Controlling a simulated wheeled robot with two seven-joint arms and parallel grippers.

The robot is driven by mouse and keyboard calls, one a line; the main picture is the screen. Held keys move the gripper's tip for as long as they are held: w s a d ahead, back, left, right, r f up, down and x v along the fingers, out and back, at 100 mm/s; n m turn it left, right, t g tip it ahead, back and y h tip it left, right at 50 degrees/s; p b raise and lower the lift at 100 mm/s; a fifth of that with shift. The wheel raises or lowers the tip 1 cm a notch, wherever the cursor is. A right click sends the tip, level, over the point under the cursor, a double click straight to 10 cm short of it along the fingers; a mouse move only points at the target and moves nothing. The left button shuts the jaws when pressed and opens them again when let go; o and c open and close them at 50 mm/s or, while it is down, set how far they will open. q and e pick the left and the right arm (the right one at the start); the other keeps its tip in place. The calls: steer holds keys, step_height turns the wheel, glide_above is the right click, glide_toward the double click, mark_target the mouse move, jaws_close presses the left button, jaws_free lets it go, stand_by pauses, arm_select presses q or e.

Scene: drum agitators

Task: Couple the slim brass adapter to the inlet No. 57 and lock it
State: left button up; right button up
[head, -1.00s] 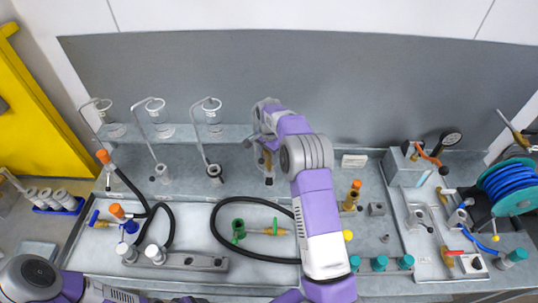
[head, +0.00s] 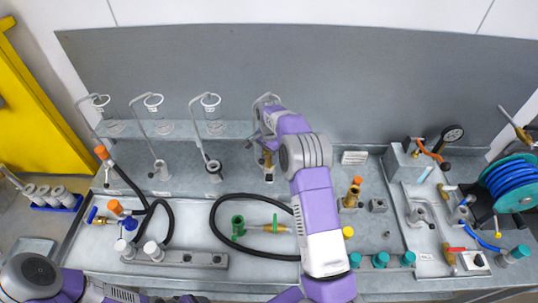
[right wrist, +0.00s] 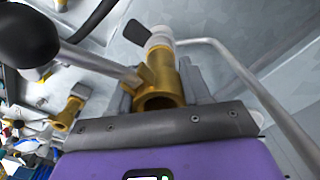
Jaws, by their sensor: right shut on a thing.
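My right gripper (head: 266,150) is at the back middle of the bench and is shut on a brass adapter (head: 268,160), partly hidden by my wrist. In the right wrist view the brass adapter (right wrist: 160,88) shows its open bore towards the camera. Its far end meets or lines up with a pale grey cylinder (right wrist: 160,38); I cannot tell whether they are joined. A dark lever tab (right wrist: 136,32) sits beside that cylinder. In the head view a grey inlet post (head: 269,178) stands just below the adapter. No inlet number is readable. My left gripper is not in view.
Similar posts with bent pipes (head: 161,170) stand to the left. A black hose with a green fitting (head: 238,228) lies on the front tray. Another brass fitting (head: 352,192) stands to the right of my arm. A blue hose reel (head: 510,185) is at the far right.

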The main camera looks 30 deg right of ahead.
steer(key=shift+f+b, duration=0.3)
steer(key=shift+f, duration=0.1)
stand_by(0.5)
steer(key=shift+s+f, duration=0.1)
steer(key=shift+f, duration=0.1)
stand_by(0.3)
steer(key=o, duration=1.3)
steer(key=shift+r, duration=0.1)
step_height(320, 180, up, 9)
steer(key=p, duration=0.6)
steer(key=shift+r+p, duration=0.35)
steer(key=shift+r, duration=3.65)
